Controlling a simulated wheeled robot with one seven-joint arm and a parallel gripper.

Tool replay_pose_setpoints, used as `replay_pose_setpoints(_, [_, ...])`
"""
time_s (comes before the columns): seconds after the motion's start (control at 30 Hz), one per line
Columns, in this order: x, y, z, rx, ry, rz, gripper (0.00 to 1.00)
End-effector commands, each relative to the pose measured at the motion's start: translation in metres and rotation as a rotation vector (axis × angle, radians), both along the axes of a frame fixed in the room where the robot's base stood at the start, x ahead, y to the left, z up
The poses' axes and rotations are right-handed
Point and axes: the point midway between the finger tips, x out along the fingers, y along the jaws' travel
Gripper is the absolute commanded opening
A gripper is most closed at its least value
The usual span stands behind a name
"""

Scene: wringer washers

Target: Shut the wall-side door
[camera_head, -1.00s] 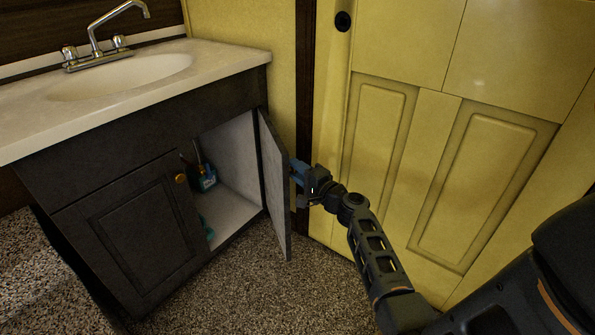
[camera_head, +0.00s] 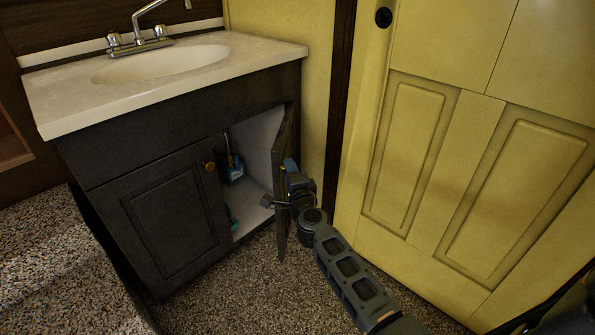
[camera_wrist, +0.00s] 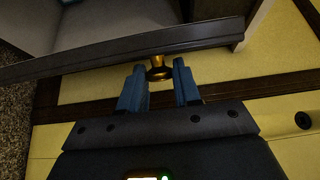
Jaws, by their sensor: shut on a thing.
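The wall-side door (camera_head: 281,238) is the right door of the dark sink cabinet (camera_head: 160,130). It stands partly open and appears nearly edge-on in the head view. In the wrist view its dark panel (camera_wrist: 90,64) crosses the upper part. My gripper (camera_head: 289,184) is at the outer face of this door, on its right side. In the wrist view the blue fingers of my gripper (camera_wrist: 159,76) are shut on the door's brass knob (camera_wrist: 159,69). In the head view my gripper hides that knob.
The other cabinet door (camera_head: 175,222) is shut, with a brass knob (camera_head: 210,167). A blue bottle (camera_head: 233,170) stands inside the cabinet. A yellow panelled door (camera_head: 465,150) is close on the right. Speckled floor (camera_head: 235,292) is clear in front.

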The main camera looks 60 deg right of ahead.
Motion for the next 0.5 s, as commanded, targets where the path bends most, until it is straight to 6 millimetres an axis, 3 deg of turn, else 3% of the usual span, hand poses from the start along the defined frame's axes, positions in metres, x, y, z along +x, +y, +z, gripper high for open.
replay_pose_setpoints(0.27, [-0.0027,-0.0022,-0.0011,0.001,0.001,-0.01,0.0])
replay_pose_setpoints(0.3, [-0.0027,-0.0021,-0.0011,0.001,0.001,-0.01,0.35])
replay_pose_setpoints(0.5, [-0.002,-0.0012,-0.0007,0.001,0.001,-0.006,0.54])
